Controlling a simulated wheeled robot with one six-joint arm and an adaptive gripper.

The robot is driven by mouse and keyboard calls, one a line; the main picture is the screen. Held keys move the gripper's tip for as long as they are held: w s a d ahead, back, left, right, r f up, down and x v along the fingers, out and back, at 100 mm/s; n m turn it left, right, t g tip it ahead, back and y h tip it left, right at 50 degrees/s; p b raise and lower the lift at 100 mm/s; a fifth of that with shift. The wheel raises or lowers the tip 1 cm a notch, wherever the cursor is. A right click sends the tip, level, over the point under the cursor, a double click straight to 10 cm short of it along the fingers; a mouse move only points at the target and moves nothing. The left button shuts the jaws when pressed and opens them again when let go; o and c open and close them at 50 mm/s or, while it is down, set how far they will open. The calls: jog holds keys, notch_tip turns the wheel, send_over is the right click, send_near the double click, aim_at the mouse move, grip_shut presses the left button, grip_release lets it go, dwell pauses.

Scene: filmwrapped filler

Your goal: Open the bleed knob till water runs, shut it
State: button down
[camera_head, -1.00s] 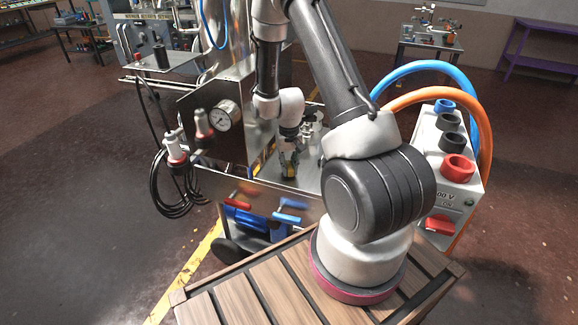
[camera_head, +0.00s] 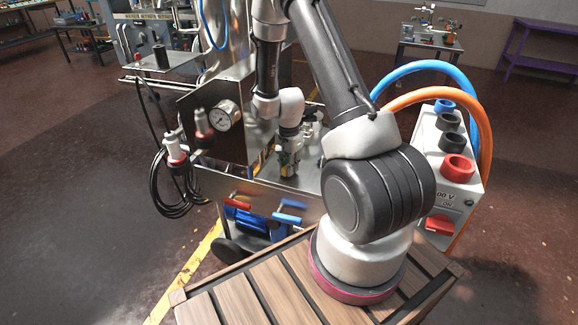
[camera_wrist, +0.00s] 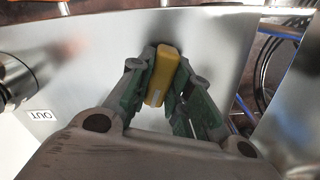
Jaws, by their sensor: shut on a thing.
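The bleed knob (camera_wrist: 162,76) is a yellow, block-shaped handle with a pale mark, seen in the wrist view against a bright metal panel. My gripper (camera_wrist: 160,92) is shut on it, with one green-padded finger along each side. In the head view my gripper (camera_head: 288,166) points down at the metal cart's deck, and the knob is too small there to make out clearly. The knob's base is hidden behind the fingers. I see no running water in either view.
Red (camera_head: 237,204) and blue (camera_head: 288,217) lever handles are at the cart's front. A white box (camera_head: 455,190) with hoses stands right. A label reading OUT (camera_wrist: 42,115) is on the panel.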

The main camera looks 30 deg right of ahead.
jog(key=m, duration=0.4)
jog(key=shift+m, duration=0.3)
dwell(0.3)
jog(key=c, duration=1.3)
grip_release()
notch_tip(320, 180, up, 12)
